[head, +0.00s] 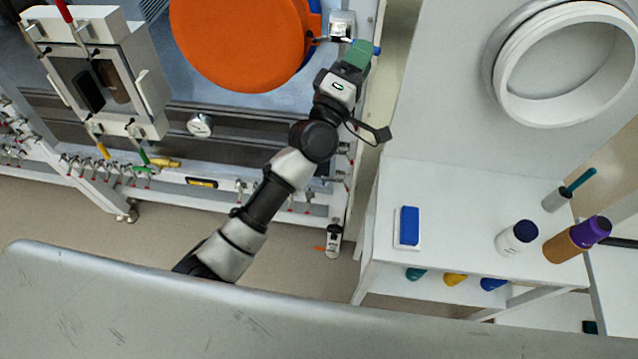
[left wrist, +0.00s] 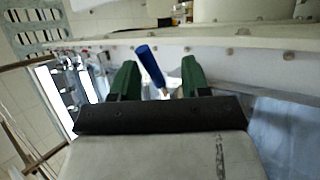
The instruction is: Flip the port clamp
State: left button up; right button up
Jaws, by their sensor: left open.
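The port clamp (head: 341,24) is a small metal latch on a pale mount at the right edge of the orange round port cover (head: 240,42). Its blue-tipped handle (head: 377,50) sticks out to the right, partly hidden by my gripper. My left gripper (head: 358,54) has green fingers and is at the clamp. In the left wrist view the blue handle (left wrist: 150,66) shows in the gap between the open fingers (left wrist: 160,78), closer to the left finger. I cannot tell whether a finger touches it. My right gripper is in neither view.
A white bench (head: 450,215) at the right holds a blue block (head: 409,226), a white jar (head: 517,238) and a purple-capped bottle (head: 577,240). A white ring port (head: 560,65) is on the wall above it. A framed window unit (head: 97,85) is at the left.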

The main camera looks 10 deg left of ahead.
pick_arm(q)
jog(key=w+f+b+v, duration=0.1)
jog(key=b+v, duration=0.1)
jog(key=v, duration=0.5)
jog(key=a+f+m+g+y+b, duration=0.1)
jog(key=f+m+g+y, duration=0.1)
jog(key=f, duration=1.3)
jog(key=s+a+f+m+g+y+b, duration=0.1)
jog(key=a+f+m+g+y+b, duration=0.1)
jog(key=f, duration=1.3)
jog(key=shift+s+a+g, duration=0.2)
jog(key=shift+a+g, duration=0.1)
jog(key=shift+g, duration=0.6)
jog(key=shift+r, duration=0.15)
